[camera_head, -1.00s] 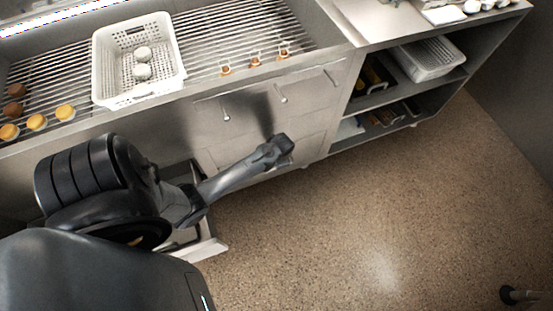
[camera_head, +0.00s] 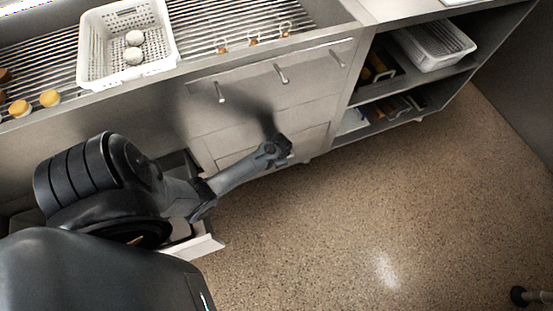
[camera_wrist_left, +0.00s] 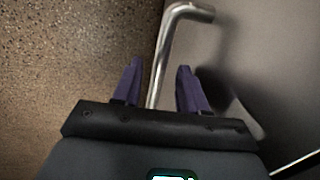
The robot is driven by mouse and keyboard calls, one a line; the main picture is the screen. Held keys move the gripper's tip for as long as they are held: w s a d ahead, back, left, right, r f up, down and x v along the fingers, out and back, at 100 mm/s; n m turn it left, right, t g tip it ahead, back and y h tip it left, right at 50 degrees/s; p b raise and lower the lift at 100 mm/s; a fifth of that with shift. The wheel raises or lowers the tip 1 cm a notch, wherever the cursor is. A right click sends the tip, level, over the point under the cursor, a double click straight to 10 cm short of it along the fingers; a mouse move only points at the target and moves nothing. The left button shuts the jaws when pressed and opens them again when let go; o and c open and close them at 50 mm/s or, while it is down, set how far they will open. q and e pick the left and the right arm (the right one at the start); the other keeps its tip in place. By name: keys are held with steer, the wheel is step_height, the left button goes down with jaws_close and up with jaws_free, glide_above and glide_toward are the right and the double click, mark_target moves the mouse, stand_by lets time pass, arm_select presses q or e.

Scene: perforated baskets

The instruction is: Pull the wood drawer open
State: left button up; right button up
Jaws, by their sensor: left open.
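In the left wrist view, a bent metal bar handle (camera_wrist_left: 168,52) stands out from a smooth grey front (camera_wrist_left: 265,60). My left gripper (camera_wrist_left: 160,65) is open, with one purple finger on each side of the handle's bar. I cannot tell whether either finger touches it. In the head view, my left gripper (camera_head: 283,148) is low at the grey cabinet front (camera_head: 245,110), and it hides the handle there. No front looks clearly wooden, and the cabinet's lower panels are partly behind my left arm. My right gripper is not in view.
Several metal handles, one of them here (camera_head: 281,73), stick out above my gripper. A pale open drawer (camera_head: 205,246) shows beside my arm at lower left. A white perforated basket (camera_head: 160,62) stands on the rack. Open shelves (camera_head: 400,95) are at right.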

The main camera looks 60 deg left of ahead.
arm_select(q)
jaws_close()
stand_by(0.5)
